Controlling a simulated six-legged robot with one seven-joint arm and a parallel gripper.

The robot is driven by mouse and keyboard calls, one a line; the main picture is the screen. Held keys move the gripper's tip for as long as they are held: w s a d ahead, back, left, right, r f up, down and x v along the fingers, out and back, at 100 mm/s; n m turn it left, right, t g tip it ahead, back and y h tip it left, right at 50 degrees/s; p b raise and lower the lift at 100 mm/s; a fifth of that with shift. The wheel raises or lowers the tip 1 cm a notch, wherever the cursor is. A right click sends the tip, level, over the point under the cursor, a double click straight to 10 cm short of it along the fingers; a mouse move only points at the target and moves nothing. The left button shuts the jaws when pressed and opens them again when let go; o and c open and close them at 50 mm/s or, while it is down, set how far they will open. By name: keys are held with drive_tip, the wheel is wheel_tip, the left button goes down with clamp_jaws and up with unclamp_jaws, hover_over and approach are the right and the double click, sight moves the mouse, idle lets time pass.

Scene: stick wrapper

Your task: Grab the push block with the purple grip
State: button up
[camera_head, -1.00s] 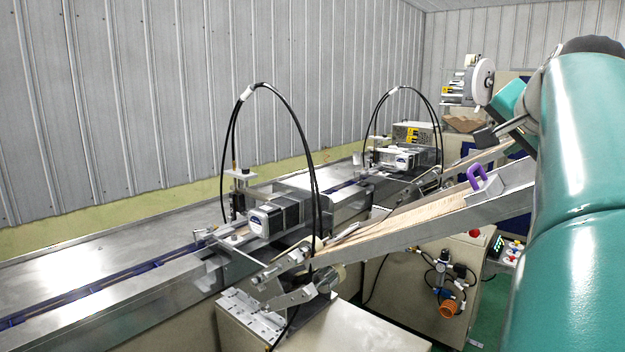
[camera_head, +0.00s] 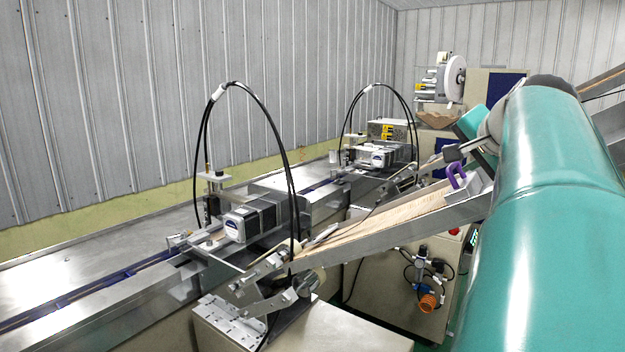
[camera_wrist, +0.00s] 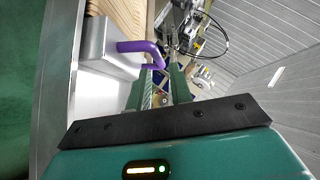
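The push block is a metal block with a purple loop grip (camera_head: 456,175). It sits on the upper part of the sloped stick chute, beside my arm. In the wrist view the metal block (camera_wrist: 95,42) is at the upper left, and its purple grip (camera_wrist: 143,48) sticks out to the right. My gripper (camera_wrist: 161,78) has two green fingers with a gap between them, and it is open. The grip's outer end is close to the fingertips, and I cannot tell whether they touch. No hold on the grip shows. In the head view my gripper (camera_head: 462,148) is just above the grip.
The sloped chute (camera_head: 400,238) holds pale wooden sticks (camera_head: 385,222). Motor units (camera_head: 245,222) with looping black cables (camera_head: 285,135) stand along the metal conveyor (camera_head: 90,270) on the left. A ribbed grey wall (camera_head: 150,90) is behind. Air fittings (camera_head: 425,275) hang below the chute.

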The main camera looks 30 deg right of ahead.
sight(455, 164)
drive_tip(key=shift+x, duration=2.65)
drive_tip(key=shift+a, duration=0.15)
clamp_jaws()
